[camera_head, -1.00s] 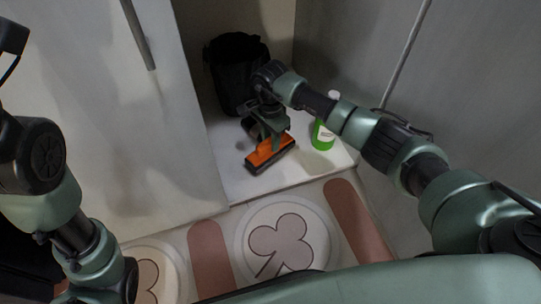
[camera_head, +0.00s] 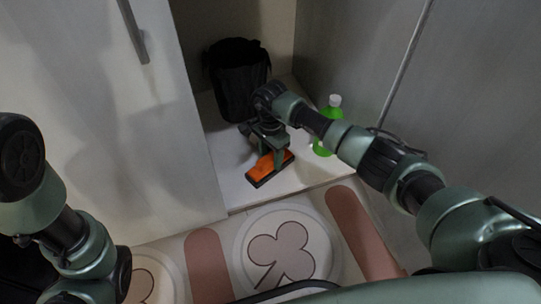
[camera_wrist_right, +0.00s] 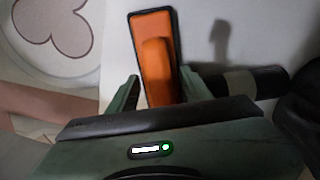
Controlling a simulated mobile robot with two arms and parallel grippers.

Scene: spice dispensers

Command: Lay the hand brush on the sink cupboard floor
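The hand brush (camera_head: 270,168), with an orange back and handle and a dark rim, lies on the pale sink cupboard floor (camera_head: 238,186), near its front edge. My right gripper (camera_head: 274,158) is just above it, fingers spread. In the right wrist view the brush (camera_wrist_right: 156,60) points away from me. The fingers (camera_wrist_right: 160,88) stand on either side of its handle with gaps showing, so the gripper looks open. My left arm shows at the lower left, but its gripper is out of view.
A black bin (camera_head: 236,80) stands at the back left of the cupboard. A green bottle (camera_head: 326,142) with a white cap stands to the right of the brush. A white cupboard door (camera_head: 120,120) is at left, and a patterned mat (camera_head: 285,250) lies in front.

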